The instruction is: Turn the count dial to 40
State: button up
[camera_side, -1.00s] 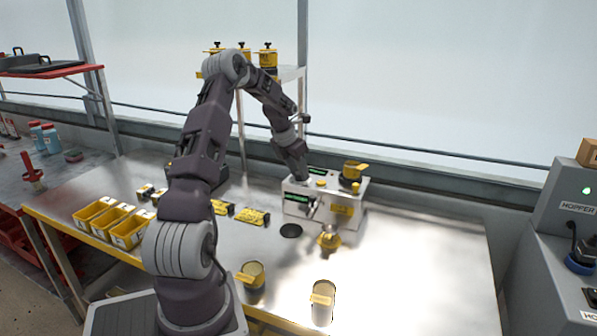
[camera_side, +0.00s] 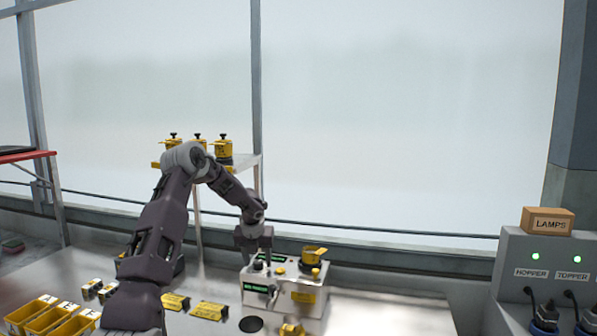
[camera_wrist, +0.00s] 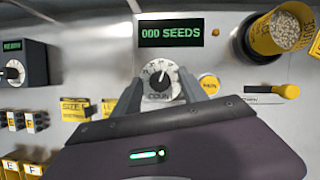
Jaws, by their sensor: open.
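The count dial (camera_wrist: 162,80), a pale round knob with a dark pointer line near its top, sits on the metal panel of the seeder (camera_side: 312,308). My gripper (camera_wrist: 158,84) is open, with one finger on each side of the dial. I cannot tell whether the fingers touch it. The lettering below the dial is partly legible. A green-lit display (camera_wrist: 171,32) above the dial reads 000 SEEDS. In the side view my gripper (camera_side: 260,257) points down at the left part of the seeder's top, and the dial cannot be made out there.
A yellow cup of seeds (camera_wrist: 289,30) sits at the panel's upper right, above a yellow-handled lever (camera_wrist: 284,91). A dark box with another knob (camera_wrist: 20,66) is at left. Yellow bins (camera_side: 32,311) stand at the table's left. Table right of the seeder is clear.

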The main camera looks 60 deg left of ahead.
jog(key=n+g, duration=0.1)
jog(key=n, duration=0.3)
jog(key=n+g, duration=0.1)
jog(key=n, duration=0.2)
jog(key=shift+w+d+g+y, duration=0.1)
jog(key=shift+w+g+y, duration=0.2)
jog(key=shift+w, duration=0.05)
jog(key=n+g, duration=0.1)
jog(key=n, duration=0.3)
jog(key=shift+w+n+g, duration=0.1)
jog(key=shift+n+g, duration=0.3)
jog(key=n+g+h, duration=0.1)
jog(key=n, duration=0.2)
jog(key=shift+f, duration=0.1)
jog(key=w+r+m+t+y, duration=0.2)
jog(key=w+r+m, duration=0.1)
jog(key=r, duration=0.6)
jog(key=w+d+r+m+t+y, duration=0.1)
jog(key=w+r+m+y, duration=0.2)
jog(key=r, duration=0.6)
jog(key=w+r+m+t+y, duration=0.2)
jog(key=w+r+m, duration=0.1)
jog(key=w+r, duration=0.4)
notch_tip(320, 180, up, 3)
jog(key=shift+d+f+t+y, duration=0.1)
jog(key=shift+d+t+y, duration=0.2)
jog(key=shift+d, duration=0.1)
